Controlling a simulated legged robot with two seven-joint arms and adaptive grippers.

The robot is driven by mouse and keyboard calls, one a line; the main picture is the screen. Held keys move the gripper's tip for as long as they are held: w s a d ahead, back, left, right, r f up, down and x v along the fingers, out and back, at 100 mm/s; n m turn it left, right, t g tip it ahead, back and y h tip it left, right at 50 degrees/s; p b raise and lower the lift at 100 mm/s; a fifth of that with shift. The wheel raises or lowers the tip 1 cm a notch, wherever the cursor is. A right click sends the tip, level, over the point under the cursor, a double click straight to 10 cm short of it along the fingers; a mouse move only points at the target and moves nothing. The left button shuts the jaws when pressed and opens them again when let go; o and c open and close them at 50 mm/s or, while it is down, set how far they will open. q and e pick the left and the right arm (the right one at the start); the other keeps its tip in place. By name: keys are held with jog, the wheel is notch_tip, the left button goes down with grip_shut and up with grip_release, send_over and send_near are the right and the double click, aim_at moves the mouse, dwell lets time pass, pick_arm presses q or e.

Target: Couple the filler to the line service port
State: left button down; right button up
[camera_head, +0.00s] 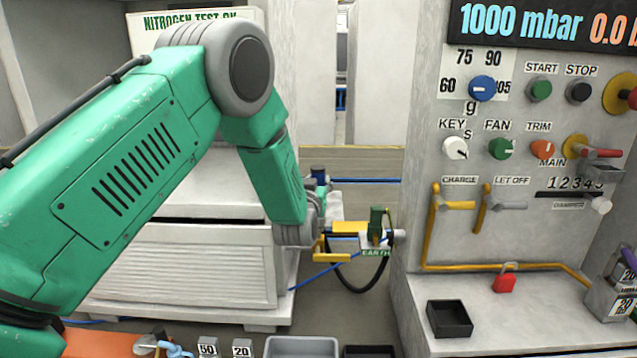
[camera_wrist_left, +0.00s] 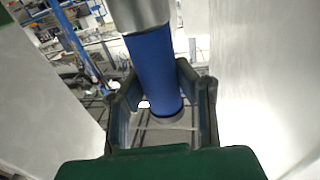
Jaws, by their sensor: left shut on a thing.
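My left gripper (camera_wrist_left: 162,108) is shut on a blue cylindrical body with a metal collar, taken to be the filler (camera_wrist_left: 155,70). Its dark fingers stand on both sides of the blue body in the left wrist view. In the head view my left arm reaches down to the gap beside the grey control cabinet (camera_head: 412,130), among small yellow, blue and green parts. The gripper and filler are too small and crowded there to separate clearly. The line service port cannot be made out for certain, nor whether the filler touches anything. My right gripper is not in view.
A green EARTH label (camera_head: 376,253) and a dark looping hose (camera_head: 362,287) are beside the cabinet. Yellow pipes (camera_head: 428,235) run along its front. A black tray (camera_head: 450,319) and a red padlock (camera_head: 504,284) are on its ledge. A grey bin (camera_head: 302,347) is at the front.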

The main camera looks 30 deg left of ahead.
pick_arm(q)
jog(key=shift+f+b, duration=0.3)
jog(key=shift+f, duration=0.1)
jog(key=c, duration=1.2)
grip_release()
jog(key=shift+f, duration=0.1)
jog(key=shift+s, duration=0.1)
jog(key=v, duration=1.1)
jog(key=shift+s+d, duration=0.2)
jog(key=shift+s, duration=0.15)
